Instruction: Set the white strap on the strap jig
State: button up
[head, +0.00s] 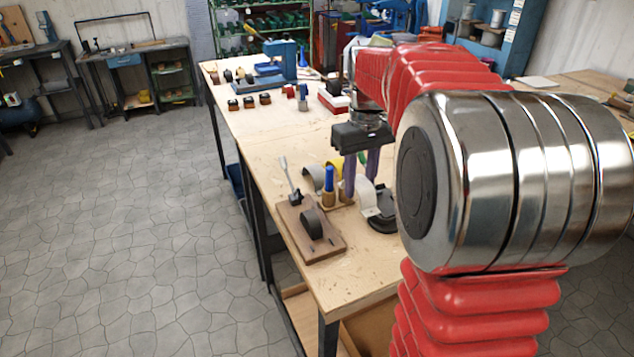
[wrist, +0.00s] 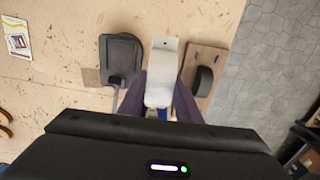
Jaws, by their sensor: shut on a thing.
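My gripper (head: 361,182) is over the workbench, its purple fingers pointing down. It is shut on the white strap (head: 367,194), a curved band. In the wrist view the strap (wrist: 163,68) lies between the fingers and reaches out past their tips. The strap jig (head: 325,243) is a brown wooden board with a dark rounded form (head: 311,224) and an upright lever clamp. It stands at the bench's near left edge, left of my gripper. In the wrist view the jig (wrist: 213,56) is just right of the strap. I cannot tell the strap's exact height above the bench.
A black device (wrist: 121,57) lies left of the strap in the wrist view. The bench top in front of the jig is clear.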

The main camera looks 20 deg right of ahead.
jog(key=shift+f, duration=0.1)
jog(key=shift+f, duration=3.05)
jog(key=shift+f, duration=1.85)
jog(key=shift+f, duration=0.15)
jog(key=o, duration=0.8)
notch_tip(320, 180, up, 12)
jog(key=shift+r, duration=0.15)
